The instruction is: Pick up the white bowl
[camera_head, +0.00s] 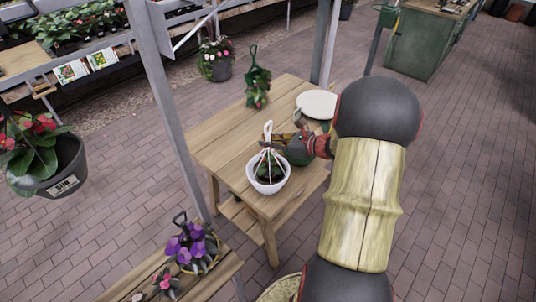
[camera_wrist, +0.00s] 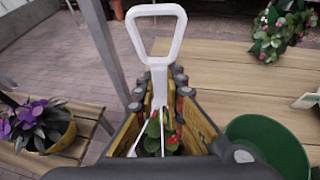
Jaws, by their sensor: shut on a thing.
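The white bowl (camera_head: 268,176) is a hanging planter with a leafy plant in it and a white hanger (camera_head: 268,134) rising to a loop on top. It is at the front of the wooden table in the head view; I cannot tell whether it touches the table. My gripper (camera_head: 293,141) comes from the right and is shut on the hanger above the bowl. In the wrist view the hanger's loop (camera_wrist: 157,20) stands above my gripper (camera_wrist: 158,98), with its stem between the fingers. Red flowers and leaves show below; the bowl itself is mostly hidden there.
The wooden table (camera_head: 233,135) also bears a round pale-topped object (camera_head: 317,104), a green pot (camera_wrist: 268,140) close beside my gripper, and a leafy plant (camera_head: 257,88). A metal post (camera_head: 172,100) stands left of the table. Purple flowers (camera_head: 192,245) sit on a lower bench.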

